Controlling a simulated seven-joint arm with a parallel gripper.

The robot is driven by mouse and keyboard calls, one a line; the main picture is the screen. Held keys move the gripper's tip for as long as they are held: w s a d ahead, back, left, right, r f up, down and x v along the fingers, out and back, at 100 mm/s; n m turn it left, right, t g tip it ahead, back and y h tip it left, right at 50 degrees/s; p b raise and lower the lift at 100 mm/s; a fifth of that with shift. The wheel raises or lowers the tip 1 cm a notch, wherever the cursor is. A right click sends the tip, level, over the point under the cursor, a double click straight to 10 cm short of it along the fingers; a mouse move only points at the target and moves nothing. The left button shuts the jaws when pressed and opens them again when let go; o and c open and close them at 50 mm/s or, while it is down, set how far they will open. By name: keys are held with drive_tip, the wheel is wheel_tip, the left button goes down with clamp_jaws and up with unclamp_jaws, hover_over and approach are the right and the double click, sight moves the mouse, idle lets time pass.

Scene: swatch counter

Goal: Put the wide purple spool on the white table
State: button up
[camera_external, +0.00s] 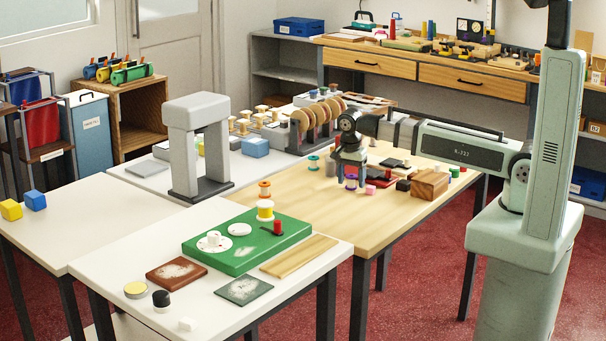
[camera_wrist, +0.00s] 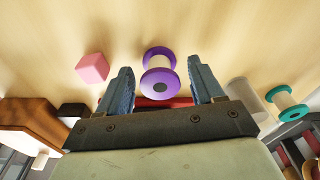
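The purple spool (camera_external: 351,184) stands on the light wooden table, below my gripper. It has purple flanges and a pale middle. In the wrist view the purple spool (camera_wrist: 158,58) lies between my two fingers, with a gap on each side. My gripper (camera_wrist: 157,68) is open and holds nothing; in the outside view my gripper (camera_external: 351,168) hangs low over the wooden table. A white table (camera_external: 130,258) stands in front, and another white-topped table (camera_external: 90,215) stands to its left.
A pink cube (camera_wrist: 92,68), a black block (camera_external: 403,185) and a wooden block (camera_external: 430,184) are near the spool. A teal spool (camera_external: 313,162) stands to the left. The front white table bears a green board (camera_external: 225,258). A grey arch (camera_external: 186,140) stands behind it.

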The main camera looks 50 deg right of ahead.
sight(349, 176)
drive_tip(key=c, duration=1)
drive_tip(key=shift+c, duration=0.2)
wheel_tip(349, 176, up, 10)
drive_tip(key=shift+f, duration=0.1)
drive_tip(key=n, duration=0.4)
drive_tip(key=shift+t, duration=0.3)
drive_tip(key=n, duration=0.4)
drive_tip(key=shift+w+a+n+y, duration=0.2)
drive_tip(key=shift+a+n+y, duration=0.1)
drive_tip(key=shift+n, duration=0.1)
drive_tip(key=n, duration=0.5)
drive_tip(key=shift+a+t+y, duration=0.3)
drive_tip(key=shift+a, duration=0.05)
drive_tip(key=n, duration=0.2)
drive_tip(key=shift+d+r+n, duration=0.15)
drive_tip(key=shift+r+n, duration=0.05)
drive_tip(key=shift+n, duration=0.2)
drive_tip(key=shift+w+d+r+n, duration=0.1)
drive_tip(key=shift+d+n, duration=0.15)
drive_tip(key=shift+n, duration=0.05)
drive_tip(key=d+r+m, duration=0.1)
drive_tip(key=d, duration=0.7)
drive_tip(key=shift+d+r, duration=0.15)
drive_tip(key=shift+d, duration=0.15)
